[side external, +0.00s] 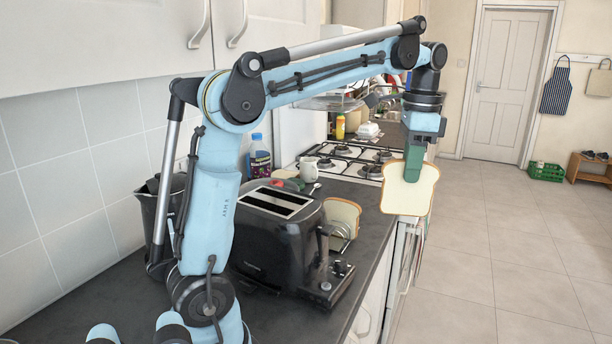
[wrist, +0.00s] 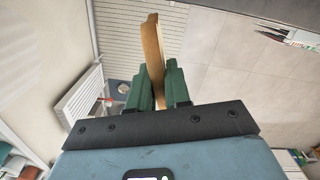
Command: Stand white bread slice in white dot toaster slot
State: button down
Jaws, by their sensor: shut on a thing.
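My gripper (side external: 413,165) is shut on a white bread slice (side external: 410,195) with a tan crust. It holds the slice upright by its upper edge, in the air at the counter's front edge, well to the right of the toaster. In the wrist view the slice (wrist: 153,50) shows edge-on between the green fingers of my gripper (wrist: 155,85). The black toaster (side external: 262,250) stands on the counter behind my arm, with two long slots in its top. No white dot can be made out on it.
Another bread slice (side external: 341,214) stands in a small wire rack beside the toaster. A white mug (side external: 307,167), a bottle (side external: 259,158) and a gas hob (side external: 345,160) are farther back. A black kettle (side external: 150,215) is left of the toaster. Open floor lies right of the counter.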

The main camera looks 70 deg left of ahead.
jog(key=s+d+r, duration=0.2)
jog(key=d, duration=0.2)
jog(key=s+a+m+y, duration=0.1)
jog(key=s+a+m, duration=0.1)
jog(key=s+a, duration=0.8)
jog(key=s+a+m, duration=0.3)
jog(key=s+a, duration=0.5)
jog(key=a, duration=0.5)
notch_tip(320, 180, down, 8)
jog(key=shift+d, duration=0.25)
jog(key=c, duration=1)
grip_release()
